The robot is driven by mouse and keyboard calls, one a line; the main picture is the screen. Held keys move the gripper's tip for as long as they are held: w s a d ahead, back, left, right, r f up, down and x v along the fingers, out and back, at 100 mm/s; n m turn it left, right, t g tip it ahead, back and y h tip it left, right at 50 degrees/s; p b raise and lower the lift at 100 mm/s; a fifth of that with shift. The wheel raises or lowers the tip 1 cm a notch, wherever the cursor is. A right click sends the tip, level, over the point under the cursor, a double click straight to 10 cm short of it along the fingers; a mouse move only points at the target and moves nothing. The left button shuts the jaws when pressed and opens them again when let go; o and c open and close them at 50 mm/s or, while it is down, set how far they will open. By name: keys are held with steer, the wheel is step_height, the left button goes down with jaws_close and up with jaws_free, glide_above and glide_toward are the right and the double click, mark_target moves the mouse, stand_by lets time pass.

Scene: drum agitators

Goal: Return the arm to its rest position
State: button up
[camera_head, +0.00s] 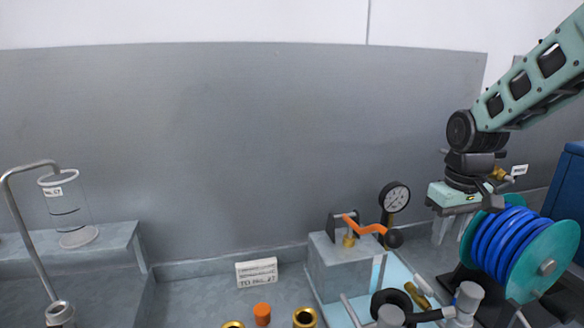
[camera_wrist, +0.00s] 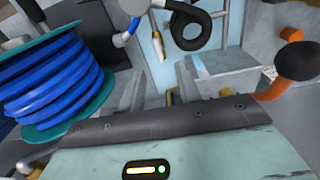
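My arm comes in from the upper right in the head view, with its wrist bent downward. My gripper (camera_head: 452,228) hangs in the air just left of the blue hose reel (camera_head: 510,240). Its two grey fingers look apart, with nothing seen held between them. In the wrist view, the gripper's pale green body and dark front bar fill the bottom. The blue hose reel (camera_wrist: 50,80) is at the left there. The fingertips are hard to make out against the grey bench.
A grey block with an orange-handled valve (camera_head: 360,226) and a pressure gauge (camera_head: 395,197) stands left of my gripper. Hoses and fittings lie below. A sign (camera_head: 257,273), orange cap (camera_head: 262,314) and brass rings (camera_head: 304,318) are on the bench. A hooked pipe stands far left. A blue cabinet (camera_head: 568,190) is at right.

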steer(key=s+a+f+m+t, duration=0.2)
steer(key=s+f, duration=0.2)
steer(key=s, duration=0.9)
steer(key=s+a+r+n+g, duration=0.1)
steer(key=s+a+n, duration=0.3)
steer(key=a, duration=0.5)
steer(key=s+a+r+n+g, duration=0.1)
steer(key=s+a+n, duration=0.2)
steer(key=s+a, duration=0.5)
steer(key=shift+s+a+r+n+g+y, duration=0.15)
steer(key=shift+s+a+n+g+y, duration=0.15)
steer(key=shift+s+a+n, duration=0.1)
steer(key=shift+w, duration=0.15)
